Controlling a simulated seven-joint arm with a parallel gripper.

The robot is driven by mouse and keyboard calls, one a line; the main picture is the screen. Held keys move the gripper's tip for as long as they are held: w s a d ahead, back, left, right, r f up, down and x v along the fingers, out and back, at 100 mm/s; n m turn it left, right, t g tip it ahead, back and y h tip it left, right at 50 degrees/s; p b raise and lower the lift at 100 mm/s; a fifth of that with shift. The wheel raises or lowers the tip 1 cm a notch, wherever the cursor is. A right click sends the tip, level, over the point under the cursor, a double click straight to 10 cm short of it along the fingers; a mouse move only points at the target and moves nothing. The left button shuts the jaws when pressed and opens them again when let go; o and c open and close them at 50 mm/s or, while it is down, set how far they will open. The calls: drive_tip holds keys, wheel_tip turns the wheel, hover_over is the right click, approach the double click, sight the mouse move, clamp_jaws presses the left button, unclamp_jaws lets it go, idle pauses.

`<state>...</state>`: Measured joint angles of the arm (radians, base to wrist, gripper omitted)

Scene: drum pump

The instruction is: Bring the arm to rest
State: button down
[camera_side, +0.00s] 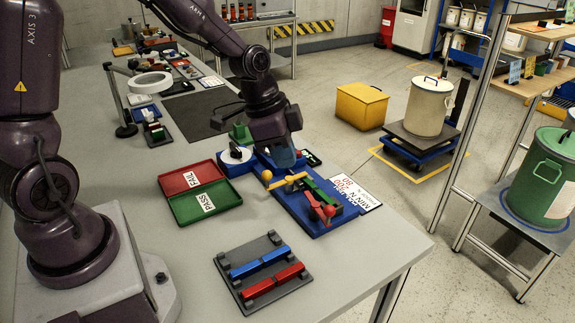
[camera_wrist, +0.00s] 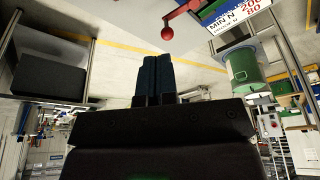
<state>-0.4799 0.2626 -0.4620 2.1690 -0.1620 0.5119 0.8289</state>
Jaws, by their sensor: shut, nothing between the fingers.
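My gripper (camera_wrist: 153,80) shows in the wrist view with its two dark blue fingers together and nothing between them. In the side view my arm reaches over the bench, and its end hangs just above the back of the blue pump fixture (camera_side: 317,223); the fingertips are hard to make out there. The fixture carries a green block, a yellow lever with a yellow ball (camera_side: 267,175), and a red lever with a red ball (camera_side: 329,210). The red ball also shows in the wrist view (camera_wrist: 167,33), apart from the fingers.
A red FAIL tray (camera_side: 192,178) and a green PASS tray (camera_side: 205,202) lie left of the fixture. A dark rack (camera_side: 262,270) holds a blue bar and a red bar in front. A white printed card (camera_side: 355,193) lies at right. The bench's front right corner is clear.

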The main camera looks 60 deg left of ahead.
drive_tip(key=s+a+r+n+t+y, duration=0.1)
drive_tip(key=s+r+n, duration=0.6)
drive_tip(key=s+r, duration=0.7)
drive_tip(key=shift+s+r+t+y, duration=0.15)
drive_tip(key=shift+s+t+y, duration=0.35)
drive_tip(key=shift+s+t, duration=0.55)
drive_tip(key=shift+a, duration=0.1)
